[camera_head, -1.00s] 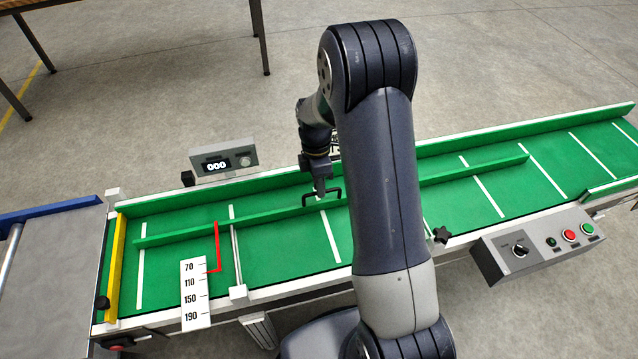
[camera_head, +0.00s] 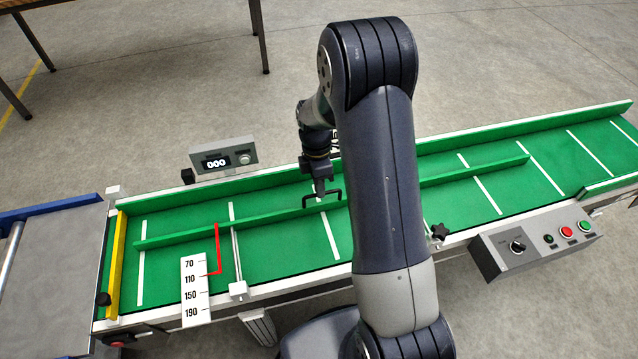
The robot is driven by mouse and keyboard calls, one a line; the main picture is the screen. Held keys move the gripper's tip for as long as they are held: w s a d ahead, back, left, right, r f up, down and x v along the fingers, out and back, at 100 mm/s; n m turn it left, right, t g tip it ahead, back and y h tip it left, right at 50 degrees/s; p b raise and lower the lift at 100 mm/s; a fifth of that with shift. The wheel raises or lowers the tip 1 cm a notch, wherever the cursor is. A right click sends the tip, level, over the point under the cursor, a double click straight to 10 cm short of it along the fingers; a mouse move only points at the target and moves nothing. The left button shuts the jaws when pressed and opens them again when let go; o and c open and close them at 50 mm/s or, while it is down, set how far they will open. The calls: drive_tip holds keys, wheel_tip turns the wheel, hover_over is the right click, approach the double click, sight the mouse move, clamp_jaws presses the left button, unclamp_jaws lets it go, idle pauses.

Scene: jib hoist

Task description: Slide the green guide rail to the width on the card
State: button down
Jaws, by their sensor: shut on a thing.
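The green guide rail (camera_head: 270,217) runs lengthwise above the green belt, its middle partly hidden behind my arm. A black handle (camera_head: 333,203) stands on it. My gripper (camera_head: 321,192) is shut on the handle; its fingertips are small in this view. A white scale card (camera_head: 196,315) marked 70, 110, 150 and 190 stands at the front left of the conveyor. A red pointer (camera_head: 218,245) runs from the rail to the card. Its tip is close to the 110 mark; I cannot tell whether it is exactly on it.
A display box (camera_head: 224,160) behind the conveyor reads 000. A black star knob (camera_head: 439,231) sits on the front edge, right of my arm. A control box (camera_head: 530,244) with a dial and buttons is at the front right. A yellow bar (camera_head: 117,265) crosses the belt's left end.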

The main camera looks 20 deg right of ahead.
drive_tip(key=c, duration=1.5)
unclamp_jaws()
wheel_tip(320, 180, up, 11)
drive_tip(key=w+p, duration=0.2)
drive_tip(key=shift+f, duration=0.15)
drive_tip(key=shift+f, duration=0.1)
drive_tip(key=f, duration=0.3)
drive_tip(key=s+f+b, duration=0.1)
drive_tip(key=f, duration=0.3)
drive_tip(key=s+f+b, duration=0.1)
drive_tip(key=f, duration=0.2)
drive_tip(key=shift+f, duration=0.4)
drive_tip(key=shift+w+r, duration=0.5)
drive_tip(key=shift+r, duration=0.2)
drive_tip(key=shift+w+r, duration=0.45)
drive_tip(key=shift+r, duration=0.2)
